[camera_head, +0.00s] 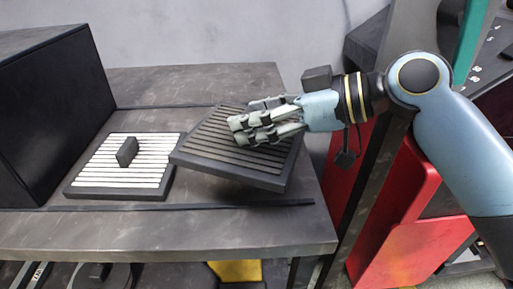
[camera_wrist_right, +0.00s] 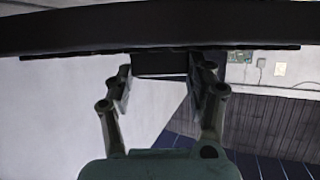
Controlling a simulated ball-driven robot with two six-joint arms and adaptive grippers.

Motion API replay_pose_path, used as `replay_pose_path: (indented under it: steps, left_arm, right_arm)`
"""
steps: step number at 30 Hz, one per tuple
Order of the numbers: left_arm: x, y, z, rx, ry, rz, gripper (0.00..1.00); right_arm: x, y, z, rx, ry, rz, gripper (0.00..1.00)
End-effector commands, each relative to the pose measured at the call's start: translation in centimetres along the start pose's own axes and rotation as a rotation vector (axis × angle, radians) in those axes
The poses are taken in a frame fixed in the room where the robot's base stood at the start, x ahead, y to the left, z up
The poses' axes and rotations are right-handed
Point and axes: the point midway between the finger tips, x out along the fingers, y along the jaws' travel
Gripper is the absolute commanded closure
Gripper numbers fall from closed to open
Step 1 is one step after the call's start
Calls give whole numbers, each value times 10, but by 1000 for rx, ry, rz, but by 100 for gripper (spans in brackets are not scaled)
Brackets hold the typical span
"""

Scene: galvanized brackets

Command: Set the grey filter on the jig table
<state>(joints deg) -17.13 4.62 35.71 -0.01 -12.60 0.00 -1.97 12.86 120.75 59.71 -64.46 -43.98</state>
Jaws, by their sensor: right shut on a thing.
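The grey filter (camera_head: 215,139), a dark framed panel with dark grey slats, is tilted over the right part of the jig table (camera_head: 200,226). My right gripper (camera_head: 241,131) is over its slatted face and shut on it. In the right wrist view, the filter's dark edge (camera_wrist_right: 80,32) crosses the top, and a small dark block (camera_wrist_right: 160,64) on it sits between the fingers (camera_wrist_right: 162,80). I cannot tell whether the filter's lower edge touches the table. My left gripper is not in view.
A white-slatted filter (camera_head: 104,164) with a dark handle block (camera_head: 127,151) lies flat on the table at left, close beside the grey filter. A large black box (camera_head: 50,115) stands at the far left. A red cabinet (camera_head: 398,225) is right of the table. The table's front strip is clear.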

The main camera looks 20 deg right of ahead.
Motion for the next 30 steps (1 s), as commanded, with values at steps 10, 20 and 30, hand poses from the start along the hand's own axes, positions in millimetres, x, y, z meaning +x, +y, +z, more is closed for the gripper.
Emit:
replay_pose_path:
  steps: [10, 20, 30]
  left_arm:
    - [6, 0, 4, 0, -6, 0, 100]
    - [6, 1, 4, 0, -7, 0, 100]
    - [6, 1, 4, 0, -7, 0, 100]
  right_arm:
    - [16, -4, 43, 11, -6, -5, 87]
    - [25, 0, 62, 5, -5, -3, 87]
    - [25, 0, 62, 6, -6, -4, 21]
